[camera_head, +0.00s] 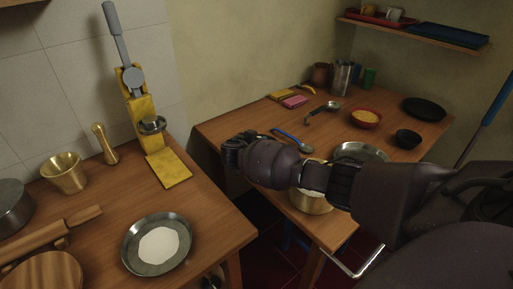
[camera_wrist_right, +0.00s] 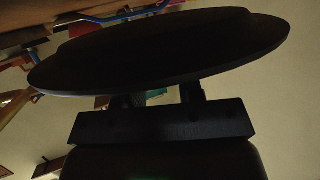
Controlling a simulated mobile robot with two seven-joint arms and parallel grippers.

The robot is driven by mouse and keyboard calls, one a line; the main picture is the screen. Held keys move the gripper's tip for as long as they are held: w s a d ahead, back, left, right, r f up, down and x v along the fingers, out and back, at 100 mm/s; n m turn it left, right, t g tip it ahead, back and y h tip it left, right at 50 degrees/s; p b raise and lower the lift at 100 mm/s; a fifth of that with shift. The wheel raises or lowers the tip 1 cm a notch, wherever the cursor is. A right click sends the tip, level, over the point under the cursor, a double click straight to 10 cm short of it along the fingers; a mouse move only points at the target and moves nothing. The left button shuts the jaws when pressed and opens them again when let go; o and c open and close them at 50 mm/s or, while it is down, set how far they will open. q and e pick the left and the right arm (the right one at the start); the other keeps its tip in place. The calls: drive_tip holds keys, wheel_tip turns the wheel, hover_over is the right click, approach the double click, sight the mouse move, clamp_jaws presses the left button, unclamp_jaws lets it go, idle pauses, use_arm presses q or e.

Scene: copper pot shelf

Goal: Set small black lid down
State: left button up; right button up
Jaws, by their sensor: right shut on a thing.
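The small black lid (camera_wrist_right: 160,45) is a dark round disc that fills the upper middle of the right wrist view. My right gripper (camera_wrist_right: 160,98) is shut on it, with both fingers reaching its underside as pictured. In the head view my right arm comes in from the right, and its gripper (camera_head: 233,153) is over the left end of the far table, near the gap between the tables. There the lid cannot be told apart from the dark gripper. My left gripper is not in view.
The far table (camera_head: 258,122) holds a blue-handled utensil (camera_head: 290,140), a red bowl (camera_head: 366,117), a black disc (camera_head: 425,108) and a black bowl (camera_head: 407,138). My forearm partly covers a brass pot (camera_head: 311,202). The near table has a yellow press (camera_head: 145,125) and a metal plate (camera_head: 132,253).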

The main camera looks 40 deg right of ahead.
wheel_tip(320, 180, down, 3)
drive_tip(key=shift+b, duration=0.3)
drive_tip(key=shift+r, duration=0.1)
drive_tip(key=shift+f, duration=0.2)
drive_tip(key=o, duration=1)
drive_tip(key=shift+r, duration=0.1)
